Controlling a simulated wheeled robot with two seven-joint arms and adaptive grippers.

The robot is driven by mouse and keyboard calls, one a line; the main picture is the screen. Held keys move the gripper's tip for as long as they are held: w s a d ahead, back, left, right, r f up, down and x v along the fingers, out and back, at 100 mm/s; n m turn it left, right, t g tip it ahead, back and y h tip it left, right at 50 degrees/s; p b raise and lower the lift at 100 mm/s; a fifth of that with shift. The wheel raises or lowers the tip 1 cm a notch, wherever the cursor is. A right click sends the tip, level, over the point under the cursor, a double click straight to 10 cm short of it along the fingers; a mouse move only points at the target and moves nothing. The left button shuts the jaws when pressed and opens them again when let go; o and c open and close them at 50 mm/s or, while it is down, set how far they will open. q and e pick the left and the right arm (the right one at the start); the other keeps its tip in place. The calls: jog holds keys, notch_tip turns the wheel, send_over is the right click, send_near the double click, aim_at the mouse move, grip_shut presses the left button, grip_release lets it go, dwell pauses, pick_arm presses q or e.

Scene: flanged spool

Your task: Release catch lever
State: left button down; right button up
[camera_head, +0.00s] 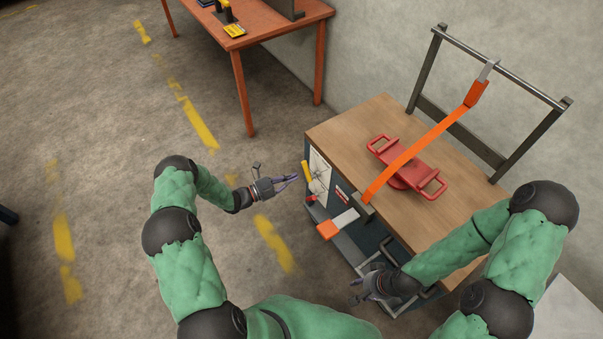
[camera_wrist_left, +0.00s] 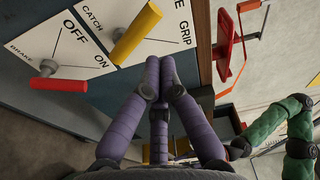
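The yellow catch lever (camera_head: 307,171) sits on a white panel on the cart's left side. In the left wrist view its yellow handle (camera_wrist_left: 137,34) is tilted, on a plate marked CATCH. My left gripper (camera_head: 295,178) is just left of the lever, pointing at the panel. In the left wrist view its purple fingertips (camera_wrist_left: 160,68) come together below and right of the handle, with nothing seen between them. They look apart from the lever. My right gripper (camera_head: 357,291) is low by the cart's front; whether it is open is unclear.
A red brake lever (camera_wrist_left: 60,84) sits beside the catch plate, marked OFF and ON. The wooden cart top (camera_head: 345,127) carries a red two-handled piece (camera_head: 408,165) under an orange strap (camera_head: 428,143). An orange-ended lever (camera_head: 328,230) juts out below. Open floor lies left.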

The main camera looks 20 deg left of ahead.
pick_arm(q)
jog(key=v, duration=0.6)
jog(key=shift+s+a, duration=0.1)
dwell(0.5)
